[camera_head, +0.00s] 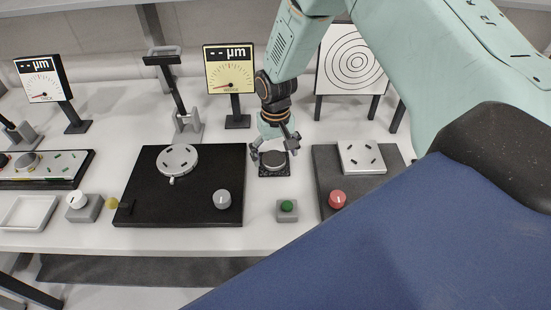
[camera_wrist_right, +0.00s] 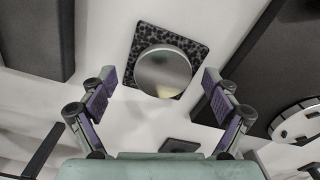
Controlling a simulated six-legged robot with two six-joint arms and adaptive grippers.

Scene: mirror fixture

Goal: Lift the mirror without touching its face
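The round mirror (camera_wrist_right: 162,72) lies face up on a dark speckled square pad (camera_wrist_right: 190,48) in the right wrist view. In the head view the mirror (camera_head: 274,159) shows as a small dark disc on its pad (camera_head: 274,174), partly behind the fingers. My right gripper (camera_head: 274,152) is above the mirror, pointing down. It is open; in the wrist view its fingers (camera_wrist_right: 159,84) stand apart at the left and right of the mirror, with nothing between them. I cannot tell the exact height gap. My left gripper is not in view.
A black board (camera_head: 150,208) with a round white stage (camera_head: 177,159) is left of the pad. A dark plate (camera_head: 326,165) with a white block (camera_head: 361,157) and red knob (camera_head: 337,199) is right. A green button (camera_head: 287,206) stands in front. Gauge (camera_head: 229,70) and target panel (camera_head: 350,60) stand behind.

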